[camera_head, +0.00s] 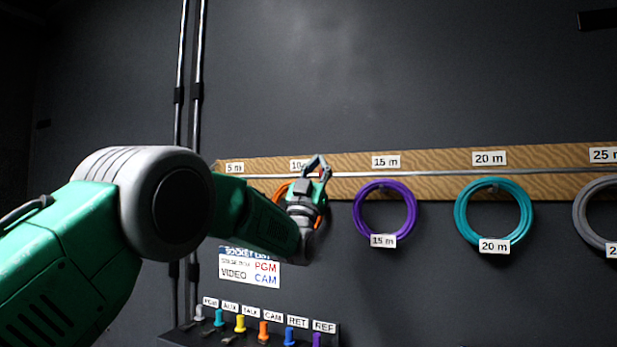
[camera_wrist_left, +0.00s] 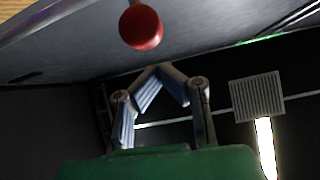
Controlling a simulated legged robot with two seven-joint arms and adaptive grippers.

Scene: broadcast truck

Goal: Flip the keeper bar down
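The keeper bar (camera_head: 440,173) is a thin silver rod running level along the wooden board, above the hanging cable coils. In the left wrist view a grey curved rod (camera_wrist_left: 50,17) crosses the top left corner, and a red ball knob (camera_wrist_left: 141,27) shows beside it; I cannot tell how they join. My left gripper (camera_head: 317,162) is at the board near the 10 m label, in front of the bar. In the left wrist view its fingers (camera_wrist_left: 161,70) meet at the tips with nothing visible between them, just below the knob. My right gripper is not in view.
An orange coil (camera_head: 281,190) is partly hidden behind my left gripper. Purple (camera_head: 359,212), teal (camera_head: 460,222) and grey (camera_head: 580,205) coils hang to the right. A row of coloured plugs (camera_head: 263,330) is below. Two vertical poles (camera_head: 195,92) stand at left.

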